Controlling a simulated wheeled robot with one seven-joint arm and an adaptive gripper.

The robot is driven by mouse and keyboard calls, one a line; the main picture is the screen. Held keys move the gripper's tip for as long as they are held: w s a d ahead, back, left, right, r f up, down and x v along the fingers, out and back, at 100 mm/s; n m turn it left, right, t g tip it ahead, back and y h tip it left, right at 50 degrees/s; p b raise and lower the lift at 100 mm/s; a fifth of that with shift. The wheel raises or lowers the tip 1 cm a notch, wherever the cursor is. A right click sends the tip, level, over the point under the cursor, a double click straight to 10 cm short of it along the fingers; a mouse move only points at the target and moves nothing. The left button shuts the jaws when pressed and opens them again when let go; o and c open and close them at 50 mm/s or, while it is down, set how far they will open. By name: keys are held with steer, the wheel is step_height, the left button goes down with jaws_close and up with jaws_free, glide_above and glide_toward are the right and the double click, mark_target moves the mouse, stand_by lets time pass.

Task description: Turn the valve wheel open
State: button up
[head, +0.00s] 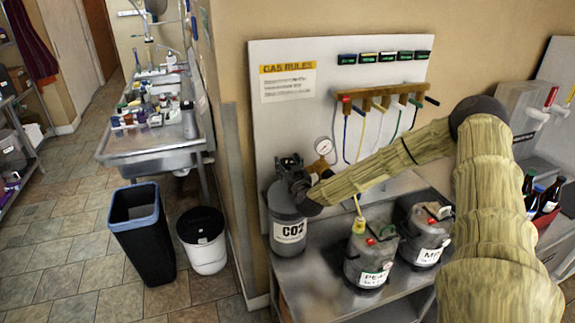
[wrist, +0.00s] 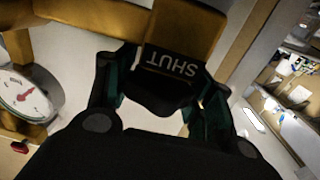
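The CO2 cylinder (head: 287,222), grey with a white label, stands at the left end of the metal bench in the head view. My gripper (head: 292,172) is at its top, where the valve is. In the wrist view a brass-coloured valve body (wrist: 188,33) carries a dark plate reading SHUT (wrist: 172,64), upside down. A dark part (wrist: 160,98) below the plate may be the valve wheel; its outline is unclear. My gripper (wrist: 163,85) has its two fingers apart on either side of this dark part. The fingertips are partly hidden, so contact cannot be told.
A round gauge (head: 323,146) sits right beside the valve. Two labelled kegs, one left (head: 370,257) and one right (head: 425,232), stand on the bench. A manifold (head: 385,92) with several coloured hoses hangs on the white panel. A black bin (head: 143,235) and white bucket (head: 203,240) stand left.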

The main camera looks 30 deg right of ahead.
steer(key=shift+d+y, duration=0.1)
steer(key=shift+y, duration=0.2)
steer(key=shift+r+n+t+y+b, duration=0.1)
steer(key=shift+n+t+y+b, duration=0.2)
steer(key=shift+n+y+b, duration=1.35)
steer(key=shift+y+p, duration=0.35)
steer(key=shift+p, duration=0.25)
steer(key=o, duration=1.1)
steer(key=shift+c, duration=0.2)
steer(key=shift+s, duration=0.1)
steer(key=s, duration=1.1)
steer(key=shift+s, duration=0.35)
